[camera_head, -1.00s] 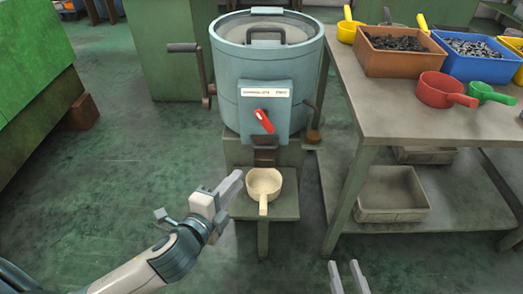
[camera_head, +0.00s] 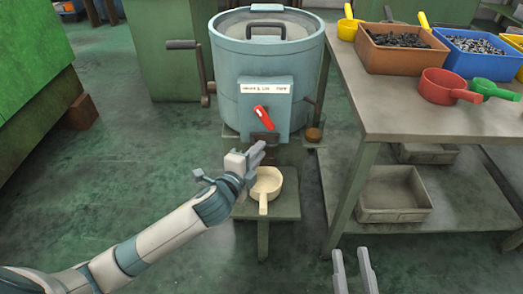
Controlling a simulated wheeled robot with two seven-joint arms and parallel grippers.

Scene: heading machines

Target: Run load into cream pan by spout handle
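The cream pan (camera_head: 265,188) sits upright on a small green stand below the spout (camera_head: 263,138) of a blue drum machine (camera_head: 267,80). The red spout handle (camera_head: 263,116) slants on the machine's front panel, below a white label. My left gripper (camera_head: 258,152) is in front of the spout and just above the pan, below the red handle and apart from it. Its two fingers lie close together and point up and right; whether a gap remains is hard to tell. My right gripper (camera_head: 356,265) is at the bottom edge, with its two fingers apart and nothing between them.
A workbench (camera_head: 400,115) on the right holds an orange bin (camera_head: 402,58), a blue bin (camera_head: 482,66), and red (camera_head: 447,86) and green (camera_head: 490,88) pans. A grey tray (camera_head: 393,200) lies on its lower shelf.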

